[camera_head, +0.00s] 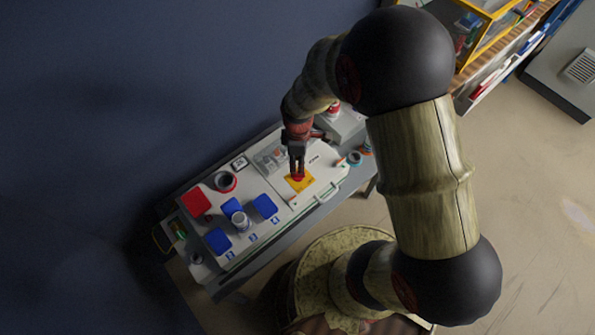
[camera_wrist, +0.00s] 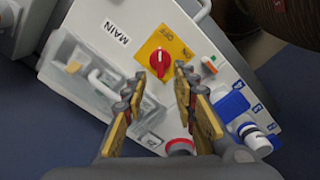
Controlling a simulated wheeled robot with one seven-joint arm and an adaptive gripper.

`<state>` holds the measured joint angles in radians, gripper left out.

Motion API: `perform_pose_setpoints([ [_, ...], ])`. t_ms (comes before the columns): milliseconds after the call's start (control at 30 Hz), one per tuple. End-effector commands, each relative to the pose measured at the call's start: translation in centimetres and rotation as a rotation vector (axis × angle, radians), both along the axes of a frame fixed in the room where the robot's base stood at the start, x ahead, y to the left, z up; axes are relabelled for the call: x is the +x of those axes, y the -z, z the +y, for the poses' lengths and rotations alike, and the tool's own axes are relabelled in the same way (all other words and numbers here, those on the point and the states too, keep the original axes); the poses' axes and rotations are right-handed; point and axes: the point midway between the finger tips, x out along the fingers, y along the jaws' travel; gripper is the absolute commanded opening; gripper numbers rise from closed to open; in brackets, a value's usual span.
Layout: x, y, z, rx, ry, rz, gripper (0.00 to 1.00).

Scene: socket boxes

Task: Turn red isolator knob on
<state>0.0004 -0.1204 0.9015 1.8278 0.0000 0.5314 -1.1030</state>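The red isolator knob (camera_wrist: 160,63) sits on a yellow plate (camera_wrist: 178,45) on the white socket box panel (camera_wrist: 85,22), beside a "MAIN" label, in the wrist view. Its grip runs roughly up and down the picture; small dark lettering lies on the plate above it. My gripper (camera_wrist: 160,78) is open, with one finger to each side of the knob's lower end and gaps between. Whether the fingertips reach down around it I cannot tell. In the head view my gripper (camera_head: 297,172) points down over the yellow plate (camera_head: 304,185) and partly hides the knob (camera_head: 297,178).
Blue socket covers (camera_head: 265,206) and a red cover (camera_head: 196,201) are on the same panel to the left. A clear cover with a handle (camera_wrist: 95,85) lies left of the knob in the wrist view. Shelving (camera_head: 500,50) stands at upper right.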

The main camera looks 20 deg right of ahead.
Motion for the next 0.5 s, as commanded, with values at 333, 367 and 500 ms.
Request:
perform_pose_setpoints([
  [333,-0.1,5.3,0.0,0.000,0.002,0.002,0.28],
  [367,-0.1,5.7,0.0,0.000,0.002,0.002,0.28],
  [500,-0.1,6.9,0.0,0.000,0.003,0.003,0.28],
])
